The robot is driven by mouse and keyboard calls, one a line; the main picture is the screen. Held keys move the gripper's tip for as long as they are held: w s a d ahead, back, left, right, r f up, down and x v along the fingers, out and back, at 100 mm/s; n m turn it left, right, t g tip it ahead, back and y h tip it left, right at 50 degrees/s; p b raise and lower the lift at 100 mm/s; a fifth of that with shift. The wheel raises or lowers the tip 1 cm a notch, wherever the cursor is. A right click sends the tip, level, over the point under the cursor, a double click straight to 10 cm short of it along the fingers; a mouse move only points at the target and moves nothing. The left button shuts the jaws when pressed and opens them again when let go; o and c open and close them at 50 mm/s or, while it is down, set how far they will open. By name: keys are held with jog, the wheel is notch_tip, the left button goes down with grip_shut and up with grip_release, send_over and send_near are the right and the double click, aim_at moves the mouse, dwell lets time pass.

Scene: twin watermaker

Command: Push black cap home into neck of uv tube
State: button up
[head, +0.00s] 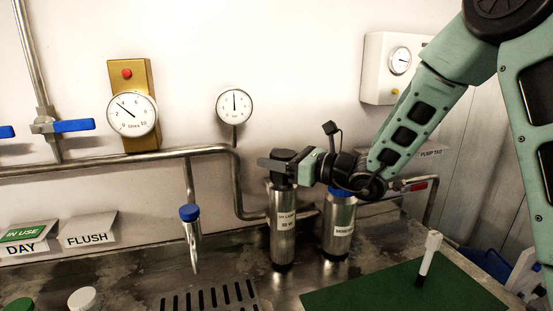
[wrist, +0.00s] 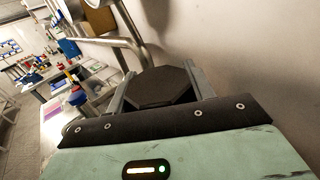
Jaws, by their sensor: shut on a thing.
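The black cap (head: 284,155) is at the top of the uv tube (head: 283,225), an upright steel cylinder with a white label, in the head view. My gripper (head: 279,165) is shut on the cap, reaching in from the right. In the wrist view the cap (wrist: 160,87) is a dark, many-sided block between the two fingers of my gripper (wrist: 160,85). The neck of the tube is hidden behind the gripper and cap, so I cannot tell how deep the cap sits.
A second steel cylinder (head: 339,228) with a blue top stands close on the right. A steel pipe (head: 236,180) runs behind on the wall. A blue-topped tap (head: 191,225) hangs at left. A white marker-like object (head: 430,255) stands on the green mat (head: 375,290).

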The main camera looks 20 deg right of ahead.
jog(key=shift+f+b, duration=0.55)
jog(key=shift+f, duration=0.1)
jog(key=o, duration=0.9)
jog(key=b+v, duration=0.3)
jog(key=v, duration=1.4)
jog(key=shift+s+d+r, duration=0.15)
jog(key=shift+s, duration=0.05)
